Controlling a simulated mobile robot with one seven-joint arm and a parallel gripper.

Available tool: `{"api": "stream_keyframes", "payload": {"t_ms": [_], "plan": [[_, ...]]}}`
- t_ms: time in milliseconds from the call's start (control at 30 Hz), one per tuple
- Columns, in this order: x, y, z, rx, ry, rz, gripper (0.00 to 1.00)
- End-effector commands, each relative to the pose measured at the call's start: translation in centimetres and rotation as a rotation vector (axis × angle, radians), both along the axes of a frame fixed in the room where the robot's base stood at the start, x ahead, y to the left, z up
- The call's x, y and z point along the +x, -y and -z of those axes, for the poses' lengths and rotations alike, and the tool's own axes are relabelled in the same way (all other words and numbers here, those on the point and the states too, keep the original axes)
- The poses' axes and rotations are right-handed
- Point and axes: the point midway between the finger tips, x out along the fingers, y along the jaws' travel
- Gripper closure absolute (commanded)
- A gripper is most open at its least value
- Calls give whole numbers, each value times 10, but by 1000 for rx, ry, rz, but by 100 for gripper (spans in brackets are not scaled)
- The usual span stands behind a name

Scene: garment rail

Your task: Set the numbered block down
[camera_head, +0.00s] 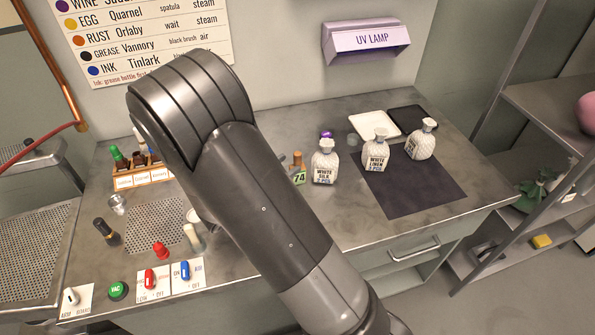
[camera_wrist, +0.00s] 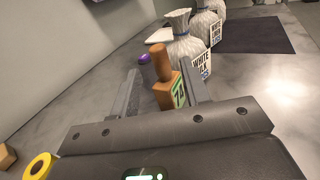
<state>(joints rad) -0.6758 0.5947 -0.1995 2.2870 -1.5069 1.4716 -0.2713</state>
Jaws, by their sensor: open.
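The numbered block (camera_head: 298,178) has a brown body with an upright knob and a green tag reading 74. It stands upright on the grey worktop (camera_head: 262,112), left of the white silk bundle. In the wrist view the block (camera_wrist: 163,92) is between the two fingers of my gripper (camera_wrist: 158,72). The fingers are apart, with a gap visible on the left side; on the right I cannot tell if a finger touches it.
A white silk bundle (camera_head: 324,163) stands close right of the block. A white linen bundle (camera_head: 375,155) and another white bundle (camera_head: 421,142) are at the dark mat (camera_head: 415,188). A small purple object (camera_wrist: 144,58) lies behind. The worktop's right front is clear.

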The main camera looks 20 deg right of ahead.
Motion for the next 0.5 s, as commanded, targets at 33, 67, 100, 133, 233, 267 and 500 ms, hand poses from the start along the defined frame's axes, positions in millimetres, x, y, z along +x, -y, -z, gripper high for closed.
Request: {"api": "stream_keyframes", "payload": {"t_ms": [33, 67, 100, 133, 233, 267, 500], "plan": [[4, 11, -2, -1, 3, 8, 57], [7, 16, -2, -1, 3, 9, 57], [10, 22, -2, -1, 2, 8, 57], [12, 26, -2, 0, 1, 7, 57], [18, 38, -2, -1, 2, 7, 57], [19, 40, -2, 0, 1, 6, 57], [21, 43, -2, 0, 1, 3, 57]]}}
